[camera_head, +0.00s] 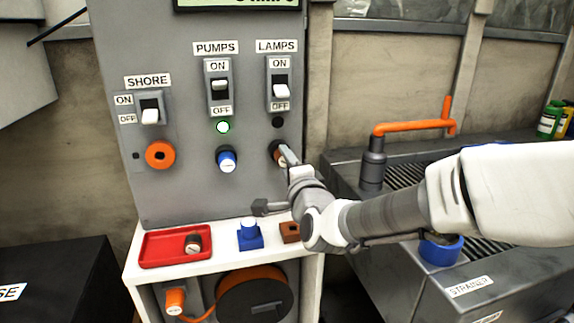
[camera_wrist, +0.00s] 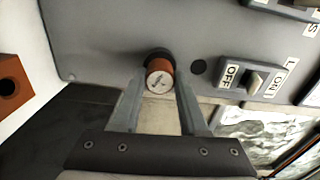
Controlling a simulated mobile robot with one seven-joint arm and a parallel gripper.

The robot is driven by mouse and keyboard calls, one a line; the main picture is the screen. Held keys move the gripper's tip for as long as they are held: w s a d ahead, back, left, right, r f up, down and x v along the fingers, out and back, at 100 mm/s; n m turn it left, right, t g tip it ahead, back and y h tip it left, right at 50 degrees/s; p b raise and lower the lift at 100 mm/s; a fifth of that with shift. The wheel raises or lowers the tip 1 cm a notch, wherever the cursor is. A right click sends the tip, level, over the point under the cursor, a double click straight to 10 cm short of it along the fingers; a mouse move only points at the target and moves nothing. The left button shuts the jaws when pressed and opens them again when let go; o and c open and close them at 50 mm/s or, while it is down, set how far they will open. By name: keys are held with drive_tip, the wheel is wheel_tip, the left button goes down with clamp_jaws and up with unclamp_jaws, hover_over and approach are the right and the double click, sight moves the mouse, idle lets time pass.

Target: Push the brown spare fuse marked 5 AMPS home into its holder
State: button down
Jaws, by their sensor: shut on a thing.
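The brown fuse (camera_wrist: 160,77) with a pale end cap sits at the mouth of the dark round holder (camera_wrist: 156,56) under the LAMPS switch. Some of its brown body stands out from the holder; how deep it sits I cannot tell. The marking on its cap is too small to read. My gripper (camera_wrist: 158,88) has its two fingers shut on the fuse's sides. In the head view my gripper (camera_head: 286,157) reaches the panel from the right and partly covers the fuse and holder.
A red tray (camera_head: 160,254) on the white shelf holds a dark brown fuse (camera_head: 193,243). Beside it stand a blue block (camera_head: 249,238) with a fuse and a brown block (camera_head: 290,232). The LAMPS lamp (camera_head: 278,122) is dark.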

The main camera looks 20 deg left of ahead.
drive_tip(key=shift+w+a, duration=0.25)
drive_tip(key=shift+c, duration=1.8)
unclamp_jaws()
